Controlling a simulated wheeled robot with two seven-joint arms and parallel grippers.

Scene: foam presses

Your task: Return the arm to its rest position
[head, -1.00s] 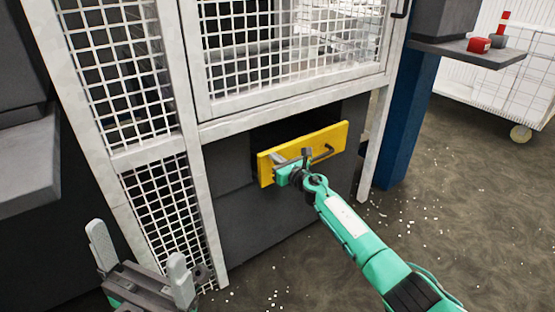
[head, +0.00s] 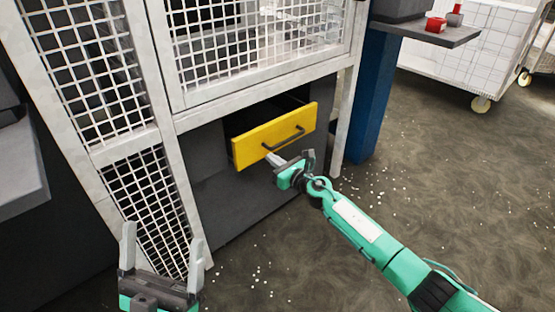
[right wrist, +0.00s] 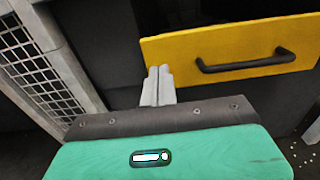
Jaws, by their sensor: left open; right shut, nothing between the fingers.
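A drawer with a yellow front (head: 272,135) stands pulled out below the mesh cabinet, and its dark inside shows behind the front. Its black bar handle (head: 284,138) is free; it also shows in the right wrist view (right wrist: 246,64). My right gripper (head: 272,158) is shut and empty in front of the lower part of the yellow front, to the left of and below the handle. In the right wrist view its two fingers (right wrist: 158,72) lie together, with nothing between them. My left gripper (head: 162,240) is open and empty at the lower left, with fingers pointing up.
The white mesh cabinet (head: 180,123) frames the drawer. A grey ledge (head: 22,170) juts in at the left. A blue post (head: 370,95), a shelf (head: 430,32) with a red block (head: 436,24), and a wheeled cart (head: 450,75) stand right. White bits dot the open floor.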

